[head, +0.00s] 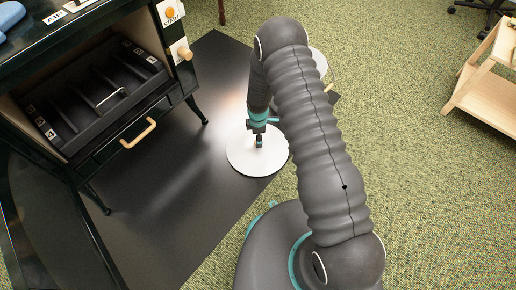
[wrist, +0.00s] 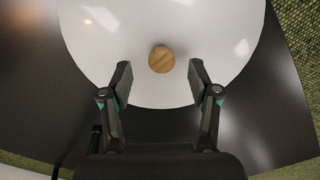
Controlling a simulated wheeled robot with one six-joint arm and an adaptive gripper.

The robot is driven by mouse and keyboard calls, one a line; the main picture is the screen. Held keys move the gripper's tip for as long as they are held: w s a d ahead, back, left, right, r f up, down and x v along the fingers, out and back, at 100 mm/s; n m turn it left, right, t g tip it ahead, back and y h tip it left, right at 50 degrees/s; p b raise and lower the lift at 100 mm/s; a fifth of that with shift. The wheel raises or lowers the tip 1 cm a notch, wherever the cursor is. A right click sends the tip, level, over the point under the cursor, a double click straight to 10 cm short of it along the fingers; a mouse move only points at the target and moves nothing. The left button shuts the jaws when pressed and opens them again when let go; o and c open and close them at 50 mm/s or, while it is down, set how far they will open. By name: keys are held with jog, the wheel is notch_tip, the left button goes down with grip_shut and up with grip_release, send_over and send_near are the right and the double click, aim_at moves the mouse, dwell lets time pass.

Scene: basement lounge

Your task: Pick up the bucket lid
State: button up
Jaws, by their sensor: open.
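The bucket lid (head: 243,160) is a white round disc at the edge of a black mat in the head view. In the wrist view the glossy lid (wrist: 110,70) fills the upper middle, with a round wooden knob (wrist: 161,59) on it. My gripper (head: 258,141) is above the lid in the head view and hides its knob. In the wrist view my gripper (wrist: 160,78) is open and empty, its two fingers apart, with the knob just beyond the fingertips and roughly centred between them. I cannot tell whether a bucket is under the lid.
A dark green stove-like cabinet (head: 188,75) with a wooden-handled drawer (head: 137,133) stands at the left. The black mat (head: 165,215) lies before it. Another white round thing (head: 320,62) is partly hidden behind my arm. A wooden shelf (head: 480,90) is at the right; green carpet lies between.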

notch_tip(320, 180, down, 4)
jog(key=shift+s+a+f, duration=0.1)
jog(key=shift+s+f, duration=0.05)
jog(key=shift+f, duration=0.1)
grip_shut()
